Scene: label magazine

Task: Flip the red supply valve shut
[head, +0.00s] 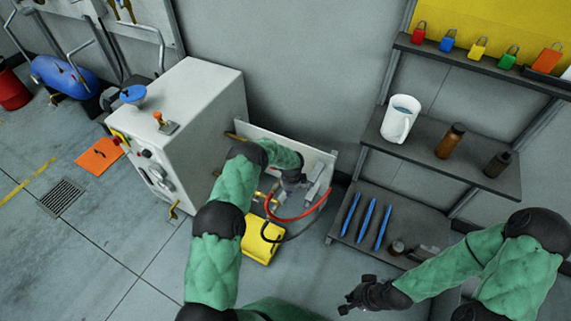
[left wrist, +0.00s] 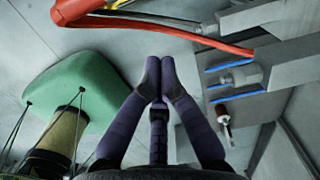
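The red supply valve cannot be picked out for sure in the head view; my left arm covers part of the fittings by the low grey panel (head: 318,160). A red hose (head: 300,217) curves below this panel. In the left wrist view a thick red-orange part (left wrist: 75,10) shows at the top left, joined to a red line; I cannot tell whether it is the valve handle. My left gripper (head: 293,182) is in front of the panel. In the left wrist view its fingertips (left wrist: 159,70) meet with nothing between them. My right gripper (head: 352,292) is open and empty, low over the floor.
A white-grey cabinet (head: 190,110) stands left of the panel. A yellow block (head: 262,241) lies by the hoses. Right of the panel, a shelf holds a white jug (head: 400,119), bottles and blue sticks (head: 367,221). An orange plate (head: 99,156) lies on the open floor at left.

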